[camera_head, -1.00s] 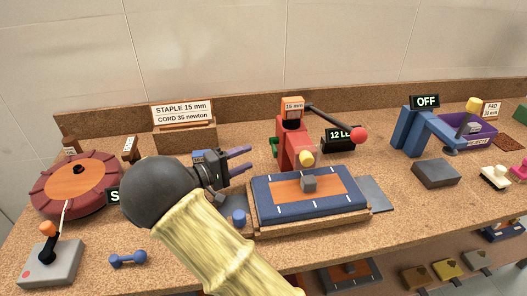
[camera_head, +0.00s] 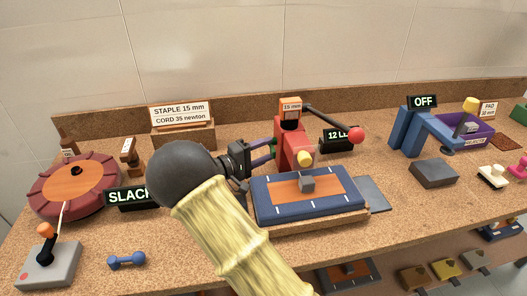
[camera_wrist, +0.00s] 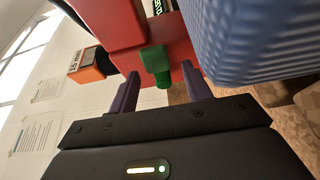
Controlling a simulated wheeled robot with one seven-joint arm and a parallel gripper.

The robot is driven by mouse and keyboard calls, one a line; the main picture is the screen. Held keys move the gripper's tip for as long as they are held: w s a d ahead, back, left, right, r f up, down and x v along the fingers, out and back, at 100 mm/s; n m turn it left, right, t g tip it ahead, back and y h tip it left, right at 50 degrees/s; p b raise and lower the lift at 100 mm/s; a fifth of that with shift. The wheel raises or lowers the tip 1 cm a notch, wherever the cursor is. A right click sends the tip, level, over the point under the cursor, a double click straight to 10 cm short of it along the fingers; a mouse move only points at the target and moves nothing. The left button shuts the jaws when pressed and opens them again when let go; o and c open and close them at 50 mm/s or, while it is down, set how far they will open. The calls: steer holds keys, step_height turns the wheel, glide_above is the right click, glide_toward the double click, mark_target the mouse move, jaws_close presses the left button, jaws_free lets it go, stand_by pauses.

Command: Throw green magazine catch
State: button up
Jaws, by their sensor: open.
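The green magazine catch (camera_wrist: 155,62) sticks out from the side of the red stapler body (camera_wrist: 118,30) in the wrist view. A bit of the catch (camera_head: 277,148) also shows beside the red stapler (camera_head: 296,145) in the head view. My gripper (camera_head: 273,149) is open, with its two purple fingers pointing at the stapler's left side. In the wrist view my gripper (camera_wrist: 162,90) has one finger on each side of the catch. The catch lies between and just beyond the fingertips; I cannot tell if they touch it. The fingers look empty.
A blue pad with an orange centre (camera_head: 265,197) lies on a wooden block in front of the stapler. A stapler lever with a red knob (camera_head: 355,135) reaches right. A red turntable (camera_head: 50,187) and a SLACK display (camera_head: 127,197) stand left.

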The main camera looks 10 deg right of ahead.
steer(key=c, duration=1)
